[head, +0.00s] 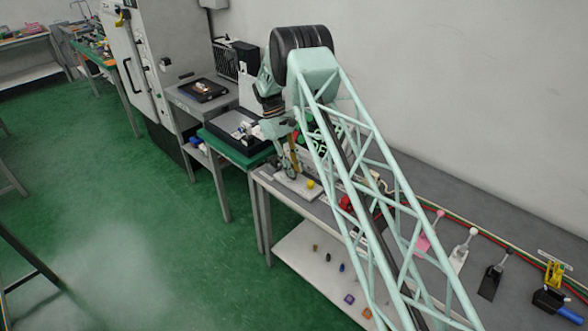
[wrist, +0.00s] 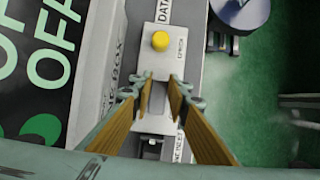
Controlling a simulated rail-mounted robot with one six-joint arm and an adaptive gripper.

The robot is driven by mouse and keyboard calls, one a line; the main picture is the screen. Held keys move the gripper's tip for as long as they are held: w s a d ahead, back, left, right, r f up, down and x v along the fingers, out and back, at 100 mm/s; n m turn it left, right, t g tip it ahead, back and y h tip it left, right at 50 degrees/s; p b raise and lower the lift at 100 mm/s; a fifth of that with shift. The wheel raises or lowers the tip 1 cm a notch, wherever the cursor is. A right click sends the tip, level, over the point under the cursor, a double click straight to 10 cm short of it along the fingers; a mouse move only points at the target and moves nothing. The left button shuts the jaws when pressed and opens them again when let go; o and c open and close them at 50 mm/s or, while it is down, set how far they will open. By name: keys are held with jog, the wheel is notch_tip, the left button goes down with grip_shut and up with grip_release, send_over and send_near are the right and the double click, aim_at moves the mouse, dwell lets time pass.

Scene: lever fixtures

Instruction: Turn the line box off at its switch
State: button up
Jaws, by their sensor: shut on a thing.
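The line box is a pale plate with a yellow button, in the wrist view (wrist: 152,62) and on the grey bench in the head view (head: 298,188). A label partly reading "NE BOX" runs along its left side. My gripper (wrist: 161,90) is over the plate, its two wood-coloured fingers either side of a narrow pale switch part (wrist: 157,104), and is shut on it. The fingers hide much of the switch, so its exact position is unclear.
A panel with large "OFF" lettering (wrist: 45,70) lies left of the line box. A "DATA" label (wrist: 164,12) is above it. Pink, white and black lever fixtures (head: 458,250) stand along the bench to the right. Green floor (head: 110,210) is open at left.

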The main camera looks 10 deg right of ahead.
jog(key=o, duration=0.9)
jog(key=shift+w+r, duration=0.1)
jog(key=shift+r, duration=0.05)
jog(key=v, duration=1.1)
jog(key=shift+a+r, duration=0.15)
jog(key=shift+r, duration=0.2)
jog(key=shift+r, duration=0.1)
